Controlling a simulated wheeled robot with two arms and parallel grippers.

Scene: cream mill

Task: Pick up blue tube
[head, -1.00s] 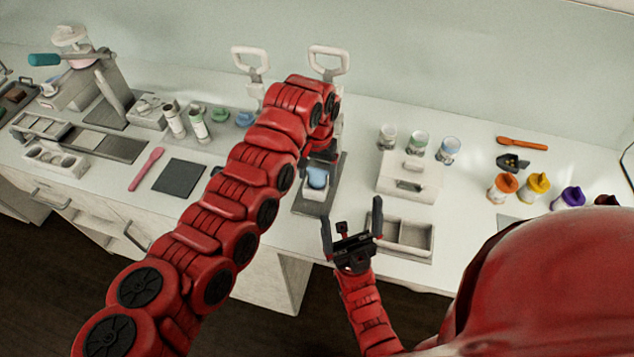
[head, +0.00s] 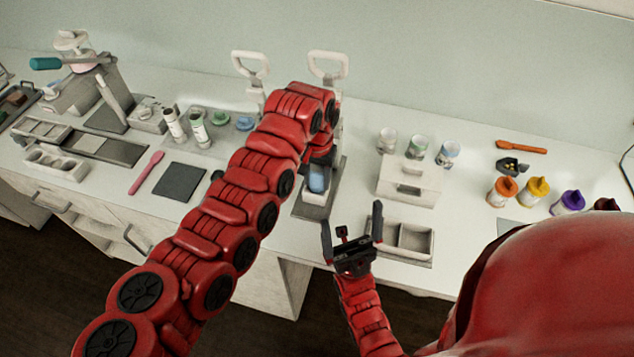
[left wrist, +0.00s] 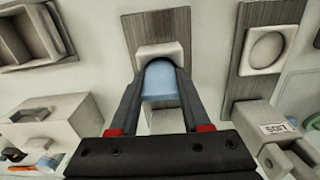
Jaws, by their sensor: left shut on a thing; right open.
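The blue tube (head: 317,181) stands at a small white holder on a grey board (head: 313,207) in the middle of the counter. In the left wrist view, the blue tube (left wrist: 160,82) is between the two dark fingers of my left gripper (left wrist: 160,68), which is shut on it. In the head view my left gripper (head: 318,172) is at the tube, and the arm partly hides it. The tube's lower part is hard to make out. My right gripper (head: 351,228) is open and empty near the counter's front edge.
A white box (head: 408,181) and a divided tray (head: 405,240) are to the right. Several cups (head: 419,146) stand behind the box. Two white-handled presses (head: 327,66) rise at the back. A dark mat (head: 179,182) lies to the left.

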